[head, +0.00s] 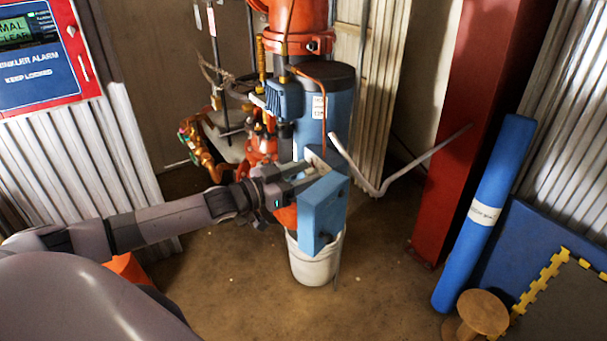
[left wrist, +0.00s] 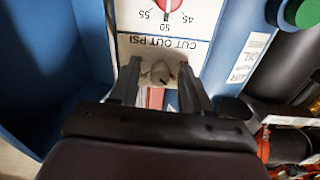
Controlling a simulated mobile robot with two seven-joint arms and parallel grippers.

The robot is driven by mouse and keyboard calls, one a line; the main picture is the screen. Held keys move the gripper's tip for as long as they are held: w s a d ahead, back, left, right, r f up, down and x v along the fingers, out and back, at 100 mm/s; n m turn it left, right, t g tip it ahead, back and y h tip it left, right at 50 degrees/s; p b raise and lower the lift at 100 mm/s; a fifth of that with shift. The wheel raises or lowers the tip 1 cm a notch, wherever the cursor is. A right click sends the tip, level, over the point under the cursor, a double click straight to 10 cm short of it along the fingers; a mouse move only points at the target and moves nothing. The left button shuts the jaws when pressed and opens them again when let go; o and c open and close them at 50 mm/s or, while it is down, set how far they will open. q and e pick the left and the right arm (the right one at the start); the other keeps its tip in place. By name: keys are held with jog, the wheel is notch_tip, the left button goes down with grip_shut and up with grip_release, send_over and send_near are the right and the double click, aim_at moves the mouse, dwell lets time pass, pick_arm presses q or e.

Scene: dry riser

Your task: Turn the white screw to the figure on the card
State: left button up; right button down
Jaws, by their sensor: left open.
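The white screw (left wrist: 160,73) shows in the left wrist view, on a pale panel (left wrist: 205,50) printed CUT OUT PSI. My left gripper (left wrist: 159,78) is open, with one finger on each side of the screw. I cannot tell whether either finger touches it. Above the lettering, a scale (left wrist: 190,13) shows upside-down figures 55, 50 and 45, with a red pointer (left wrist: 168,5) near 50. In the head view my left gripper (head: 308,172) reaches behind a blue box part (head: 325,212), which hides the screw. I cannot make out a card with a figure. My right gripper is out of view.
A white bucket (head: 313,262) stands below the box. Orange pipes and valves (head: 200,150) and a blue cylinder (head: 330,105) stand behind. A red column (head: 450,150), blue roll (head: 487,210) and wooden spool (head: 482,312) are at the right. Floor between is clear.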

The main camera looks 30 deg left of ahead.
pick_arm(q)
grip_shut()
jog(key=shift+m, duration=0.4)
jog(key=m+p, duration=0.1)
jog(key=m, duration=0.3)
jog(key=shift+m, duration=0.3)
jog(key=m, duration=0.4)
jog(key=shift+d, duration=0.1)
jog(key=shift+m, duration=0.3)
grip_release()
